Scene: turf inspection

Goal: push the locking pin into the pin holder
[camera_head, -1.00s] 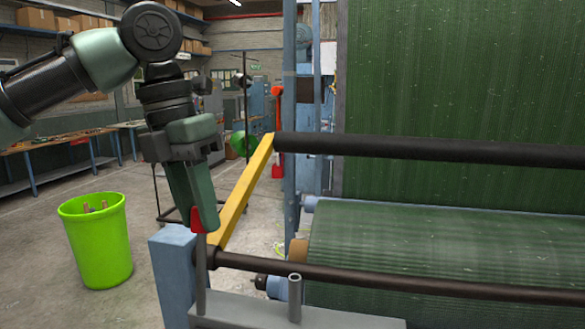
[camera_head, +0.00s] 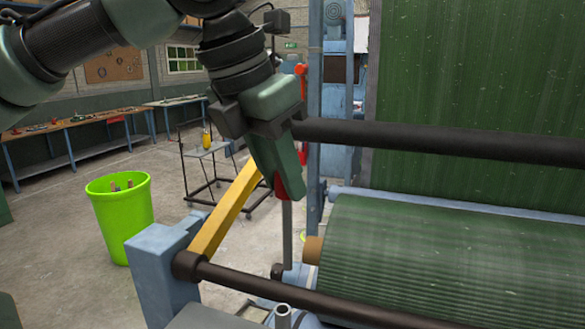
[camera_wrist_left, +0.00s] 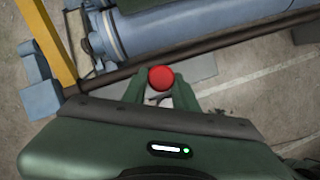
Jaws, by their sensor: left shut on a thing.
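The locking pin is a grey rod (camera_head: 287,235) with a red head, hanging upright from my left gripper (camera_head: 289,185). The gripper is shut around the pin just below the head. The red head (camera_wrist_left: 161,78) also shows between the fingers (camera_wrist_left: 160,92) in the left wrist view. The pin holder looks like the short hollow grey tube (camera_head: 283,316) at the bottom edge of the head view, cut off by the frame. The pin's lower end appears above the tube's open mouth in the picture, apart from it; their depth difference is unclear. My right gripper is out of view.
Two dark rails (camera_head: 430,140) (camera_head: 310,300) run across, above and below the pin. A yellow bar (camera_head: 226,208) slants between them on the left, by a blue post (camera_head: 160,262). The green turf roll (camera_head: 450,250) lies right. A green bin (camera_head: 120,215) stands left.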

